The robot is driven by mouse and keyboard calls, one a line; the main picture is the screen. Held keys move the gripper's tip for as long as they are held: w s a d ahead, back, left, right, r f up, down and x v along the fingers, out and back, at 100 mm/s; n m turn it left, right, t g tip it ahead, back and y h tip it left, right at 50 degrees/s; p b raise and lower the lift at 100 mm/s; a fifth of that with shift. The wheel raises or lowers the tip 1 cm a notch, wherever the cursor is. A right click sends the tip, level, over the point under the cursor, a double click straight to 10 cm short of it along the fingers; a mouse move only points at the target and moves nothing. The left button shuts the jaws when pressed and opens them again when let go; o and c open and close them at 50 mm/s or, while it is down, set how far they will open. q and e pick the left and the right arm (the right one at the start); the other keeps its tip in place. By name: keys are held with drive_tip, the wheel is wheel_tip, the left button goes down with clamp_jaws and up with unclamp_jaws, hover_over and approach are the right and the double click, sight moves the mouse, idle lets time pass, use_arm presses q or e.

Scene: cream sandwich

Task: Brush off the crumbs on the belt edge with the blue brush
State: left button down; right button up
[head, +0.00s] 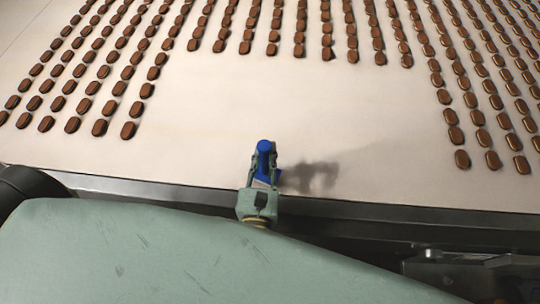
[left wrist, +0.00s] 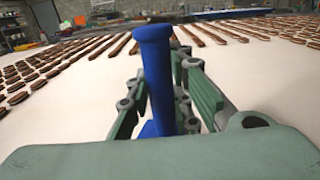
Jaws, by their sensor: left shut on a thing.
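The blue brush (head: 264,148) is held upright in my left gripper (head: 265,172), just above the near edge of the cream belt (head: 235,120). In the left wrist view the brush handle (left wrist: 153,75) stands between the green fingers (left wrist: 160,95), which are shut on it. The brush's lower end is mostly hidden behind the gripper. A shadow falls on the belt to the right of the brush. I cannot make out crumbs on the belt edge. My right gripper is not in view.
Rows of brown oval cookies (head: 128,130) lie on the belt at left, back and right (head: 462,159). The belt around the brush is bare. A dark metal rail (head: 390,212) runs along the belt's near edge.

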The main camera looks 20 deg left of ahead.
use_arm(q)
drive_tip(key=shift+s+a+p, duration=0.25)
drive_tip(key=shift+a+p, duration=0.05)
drive_tip(key=shift+a, duration=0.75)
drive_tip(key=shift+w+d+b, duration=0.15)
drive_tip(key=shift+w+d, duration=0.1)
drive_tip(key=shift+d, duration=0.8)
drive_tip(key=shift+w+d+b, duration=0.15)
drive_tip(key=shift+w+d, duration=0.1)
drive_tip(key=shift+d, duration=0.8)
drive_tip(key=shift+w+d+b, duration=1.45)
drive_tip(key=shift+w+d, duration=0.25)
drive_tip(key=shift+d, duration=4.75)
drive_tip(key=shift+s+a+p, duration=0.5)
drive_tip(key=shift+a+p, duration=0.25)
drive_tip(key=shift+a, duration=1.25)
drive_tip(key=shift+s+a+p, duration=0.55)
drive_tip(key=shift+a+p, duration=0.25)
drive_tip(key=shift+a, duration=1.2)
drive_tip(key=shift+s+a+p, duration=0.5)
drive_tip(key=shift+a+p, duration=0.25)
drive_tip(key=shift+a, duration=1.25)
drive_tip(key=shift+s+a+p, duration=0.25)
drive_tip(key=shift+a+p, duration=0.05)
drive_tip(key=shift+a, duration=0.5)
drive_tip(key=s+a, duration=0.1)
drive_tip(key=a, duration=0.5)
drive_tip(key=shift+s+a+p, duration=0.3)
drive_tip(key=shift+s+p, duration=0.05)
drive_tip(key=shift+p, duration=0.1)
